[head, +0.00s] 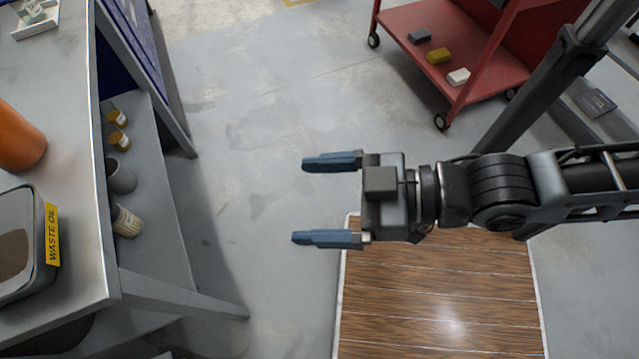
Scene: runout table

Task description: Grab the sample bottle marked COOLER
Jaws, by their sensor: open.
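My gripper (300,200) is open and empty, with its two blue fingers pointing left above the bare floor. Two small amber bottles or jars with pale parts, one farther back (117,117) and one nearer (118,140), stand on the grey lower shelf (155,205) at the left. They are too small to read, and I cannot tell whether either is marked COOLER. My gripper is well to the right of them and touches nothing.
The shelf also holds a grey cup (121,177) and a cream ribbed container (127,222). The worktop (75,130) above bears an orange cylinder (18,138) and a WASTE OIL bin (52,235). A red cart (465,40) stands at the back. Floor between shelf and gripper is clear.

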